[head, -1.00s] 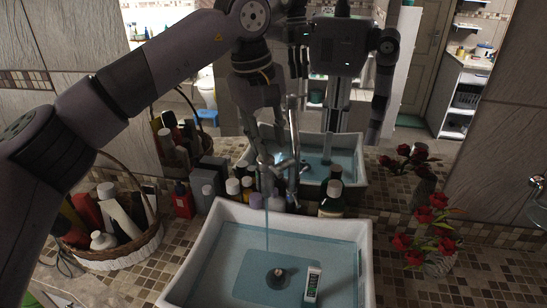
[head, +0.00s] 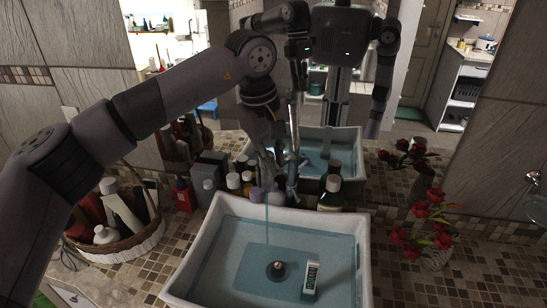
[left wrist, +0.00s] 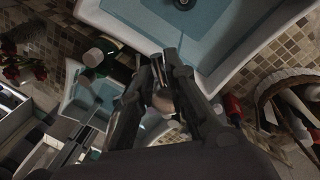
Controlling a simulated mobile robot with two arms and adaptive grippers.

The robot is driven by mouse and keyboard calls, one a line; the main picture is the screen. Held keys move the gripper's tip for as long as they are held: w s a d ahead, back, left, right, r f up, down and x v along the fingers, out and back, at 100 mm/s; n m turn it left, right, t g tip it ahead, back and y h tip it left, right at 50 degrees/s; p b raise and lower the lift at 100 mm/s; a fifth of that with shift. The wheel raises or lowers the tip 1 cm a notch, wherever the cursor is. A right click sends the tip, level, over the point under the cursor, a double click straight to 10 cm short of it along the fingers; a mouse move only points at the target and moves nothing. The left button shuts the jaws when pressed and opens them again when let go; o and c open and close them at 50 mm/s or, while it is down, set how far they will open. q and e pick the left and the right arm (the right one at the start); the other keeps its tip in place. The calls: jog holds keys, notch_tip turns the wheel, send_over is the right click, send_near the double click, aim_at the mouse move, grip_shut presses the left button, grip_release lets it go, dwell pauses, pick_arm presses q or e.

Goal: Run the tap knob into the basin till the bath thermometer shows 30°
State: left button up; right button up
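The white basin (head: 196,262) holds blue-tinted water, and a thin stream (head: 267,222) falls into it. The bath thermometer (head: 312,278), white with a green and dark face, lies in the basin to the right of the drain plug (head: 276,269); its reading is too small to make out. My left gripper (head: 270,178) points down at the tap behind the basin's back rim. In the left wrist view its fingers (left wrist: 156,68) stand apart on either side of the tap's dark parts. The tap knob is mostly hidden, and contact is unclear. My right gripper shows only as a mirror reflection.
Several bottles (head: 233,182) crowd the ledge around the tap, and a dark green bottle (head: 331,193) stands to its right. A wicker basket (head: 130,245) with toiletries is at left, red roses (head: 425,220) at right. A mirror stands close behind.

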pick_arm(q)
grip_shut()
jog(key=shift+d+n, duration=0.1)
jog(key=shift+n, duration=0.2)
jog(key=shift+w+d+f+n+b, duration=0.1)
jog(key=shift+w+d+n+b, duration=0.15)
jog(key=shift+n+b, duration=0.55)
jog(key=shift+w+d+n+t+y+b, duration=0.15)
jog(key=shift+w+d+n+y+b, duration=0.15)
jog(key=shift+n, duration=0.85)
jog(key=shift+w+d+n+t+y+b, duration=0.2)
jog(key=shift+w+n, duration=0.1)
jog(key=shift+n, duration=0.8)
jog(key=shift+w+d+n+t+y+b, duration=0.2)
jog(key=shift+w+d+n, duration=0.1)
jog(key=shift+n, duration=0.85)
